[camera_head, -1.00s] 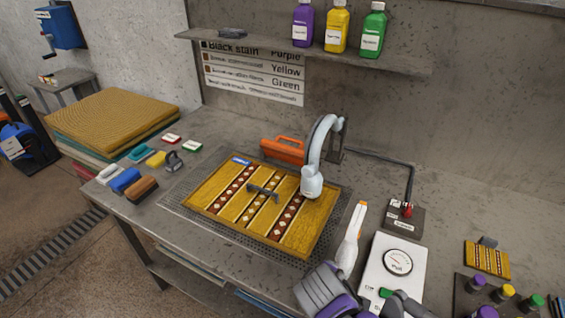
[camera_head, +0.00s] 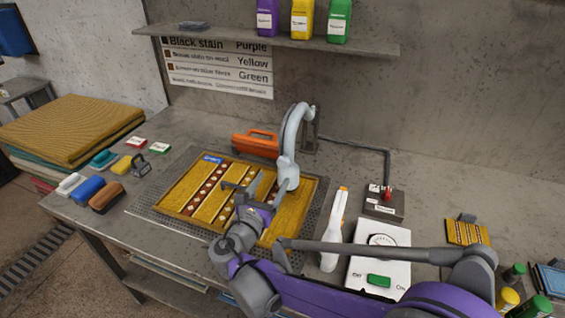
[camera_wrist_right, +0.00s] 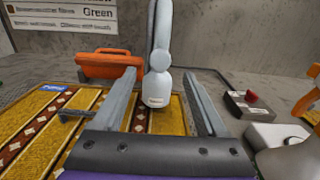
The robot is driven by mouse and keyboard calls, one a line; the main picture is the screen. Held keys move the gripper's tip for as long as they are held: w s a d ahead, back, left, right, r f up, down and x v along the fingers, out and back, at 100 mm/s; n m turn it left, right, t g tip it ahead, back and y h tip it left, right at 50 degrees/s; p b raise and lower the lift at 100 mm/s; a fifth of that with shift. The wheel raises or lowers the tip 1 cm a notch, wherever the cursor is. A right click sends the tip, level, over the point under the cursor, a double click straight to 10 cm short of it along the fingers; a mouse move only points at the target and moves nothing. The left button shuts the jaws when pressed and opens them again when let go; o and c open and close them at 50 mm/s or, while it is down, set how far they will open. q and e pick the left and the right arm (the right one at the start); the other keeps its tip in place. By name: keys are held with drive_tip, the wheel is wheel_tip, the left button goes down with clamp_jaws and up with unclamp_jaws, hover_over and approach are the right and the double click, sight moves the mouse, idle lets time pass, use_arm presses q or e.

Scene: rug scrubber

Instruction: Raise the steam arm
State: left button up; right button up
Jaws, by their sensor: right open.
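The steam arm (camera_head: 289,150) is a pale grey-blue curved arm. It bends down from a dark bracket behind the work table, and its nozzle hangs low over the right part of the yellow patterned rug (camera_head: 178,203). In the right wrist view the steam arm (camera_wrist_right: 160,60) shows between my fingers. My right gripper (camera_head: 262,186) is open and low over the rug, just left of the nozzle in the head view. In the wrist view its fingers (camera_wrist_right: 165,88) flank the nozzle; I cannot tell whether they touch it. My left gripper is out of view.
An orange-handled tool (camera_head: 256,143) lies behind the rug. A white spray tool (camera_head: 336,230), a box with a red button (camera_head: 384,202) and a white control box (camera_head: 372,262) stand to the right. Brushes (camera_head: 88,190) lie left. A shelf (camera_head: 230,36) hangs above.

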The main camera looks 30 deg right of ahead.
sight(282, 163)
drive_tip(key=x, duration=0.9)
drive_tip(key=shift+d+p, duration=0.2)
drive_tip(key=shift+p, duration=0.15)
drive_tip(key=shift+c, duration=0.2)
clamp_jaws()
idle(0.7)
